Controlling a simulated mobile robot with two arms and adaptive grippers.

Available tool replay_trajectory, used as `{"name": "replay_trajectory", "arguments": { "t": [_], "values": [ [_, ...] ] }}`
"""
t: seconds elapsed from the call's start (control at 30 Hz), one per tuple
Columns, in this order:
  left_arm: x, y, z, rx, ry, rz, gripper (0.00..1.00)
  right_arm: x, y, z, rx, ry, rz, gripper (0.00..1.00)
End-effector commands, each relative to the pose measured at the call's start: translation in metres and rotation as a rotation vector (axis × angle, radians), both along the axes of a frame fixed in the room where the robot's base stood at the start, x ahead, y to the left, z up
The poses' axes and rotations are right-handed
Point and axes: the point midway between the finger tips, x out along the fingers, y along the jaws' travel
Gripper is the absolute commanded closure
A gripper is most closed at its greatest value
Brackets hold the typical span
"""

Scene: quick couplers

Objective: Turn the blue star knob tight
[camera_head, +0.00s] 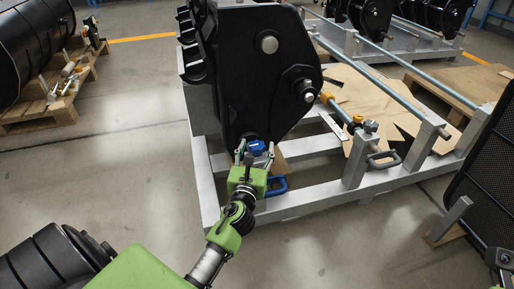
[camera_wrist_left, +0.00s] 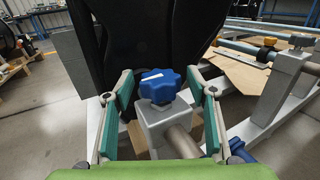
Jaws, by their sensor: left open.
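The blue star knob (camera_head: 256,147) sits on top of a grey post at the front of the metal frame, below the big black coupler. In the left wrist view the knob (camera_wrist_left: 161,85) has a white mark on top and sits on the grey block (camera_wrist_left: 165,122). My left gripper (camera_head: 254,156) reaches up to the knob from below. In the left wrist view its two teal-padded fingers (camera_wrist_left: 160,100) stand open, one on each side of the knob, with a visible gap to it on both sides. My right gripper is not clearly in view.
The black coupler (camera_head: 265,70) rises right behind the knob. A blue handle (camera_head: 277,186) is close to the right of my left gripper. The grey frame (camera_head: 330,192) runs to the right with a bar and orange collar. Bare floor (camera_head: 120,170) lies to the left.

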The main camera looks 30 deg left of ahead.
Motion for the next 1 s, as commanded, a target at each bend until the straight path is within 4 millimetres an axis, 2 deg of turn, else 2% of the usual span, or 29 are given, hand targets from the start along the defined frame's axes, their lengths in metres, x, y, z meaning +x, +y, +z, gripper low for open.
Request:
{"name": "replay_trajectory", "arguments": {
  "t": [0.13, 0.4, 0.43, 0.57, 0.6, 1.0],
  "values": [
    [0.0089, 0.0044, 0.0000, 0.000, 0.000, 0.000, 0.48, 0.0002, 0.0003, 0.0000, -0.001, -0.004, 0.000, 0.60],
    [0.0101, 0.0048, 0.0000, 0.000, 0.001, 0.000, 0.48, -0.0002, 0.0002, 0.0034, 0.001, -0.012, 0.000, 0.60],
    [0.0100, 0.0048, 0.0000, -0.001, 0.001, 0.000, 0.51, -0.0003, 0.0001, 0.0038, 0.001, -0.014, 0.000, 0.60],
    [0.0100, 0.0046, 0.0001, -0.001, 0.001, 0.000, 0.84, -0.0006, 0.0000, 0.0041, 0.002, -0.015, 0.000, 0.60],
    [0.0100, 0.0046, 0.0000, -0.001, 0.001, 0.000, 0.87, -0.0006, 0.0000, 0.0041, 0.002, -0.015, 0.000, 0.60],
    [0.0097, 0.0055, 0.0020, 0.005, 0.002, -0.056, 0.87, -0.0018, -0.0011, 0.0059, 0.006, -0.005, 0.000, 0.60]
  ]
}}
